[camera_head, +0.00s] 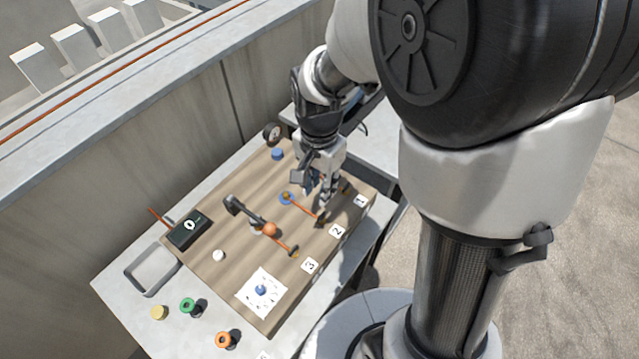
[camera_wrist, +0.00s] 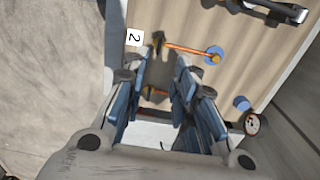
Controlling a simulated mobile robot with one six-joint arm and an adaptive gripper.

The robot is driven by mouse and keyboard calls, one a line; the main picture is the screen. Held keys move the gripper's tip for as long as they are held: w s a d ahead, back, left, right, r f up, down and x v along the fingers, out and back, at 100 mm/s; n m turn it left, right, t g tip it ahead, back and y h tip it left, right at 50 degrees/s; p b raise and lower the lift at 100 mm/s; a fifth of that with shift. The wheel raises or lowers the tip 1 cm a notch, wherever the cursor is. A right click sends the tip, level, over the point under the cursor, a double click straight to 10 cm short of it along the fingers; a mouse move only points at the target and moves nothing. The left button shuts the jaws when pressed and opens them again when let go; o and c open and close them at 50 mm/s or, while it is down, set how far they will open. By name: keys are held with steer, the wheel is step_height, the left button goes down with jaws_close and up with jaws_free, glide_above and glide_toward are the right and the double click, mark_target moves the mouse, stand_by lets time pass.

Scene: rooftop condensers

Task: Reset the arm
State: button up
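My gripper (camera_head: 325,195) hangs over the back right part of a brown board (camera_head: 232,232), near the labels 1 (camera_head: 360,200) and 2 (camera_head: 337,231). In the wrist view its two fingers (camera_wrist: 156,80) stand apart, with the board showing between them. A brass-coloured piece (camera_wrist: 155,93) shows in that gap; I see no finger closed on it. An orange rod (camera_head: 304,208) runs from a blue disc (camera_head: 286,198) to a brass end by label 2, just beside the fingers. It also shows in the wrist view (camera_wrist: 187,49).
The board lies on a grey table (camera_head: 120,285). A black-headed lever with an orange ball (camera_head: 269,229), a black display box (camera_head: 190,230) and a gauge (camera_head: 272,133) stand on it. A tray (camera_head: 152,270) and several coloured caps (camera_head: 190,306) sit in front. A parapet wall (camera_head: 130,160) runs behind.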

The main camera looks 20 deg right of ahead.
stand_by(0.3)
steer(key=s+d+r+n+t, duration=0.1)
steer(key=s+r+n+t, duration=0.3)
steer(key=s+r+n, duration=0.7)
steer(key=s+r, duration=0.4)
steer(key=shift+t, duration=0.3)
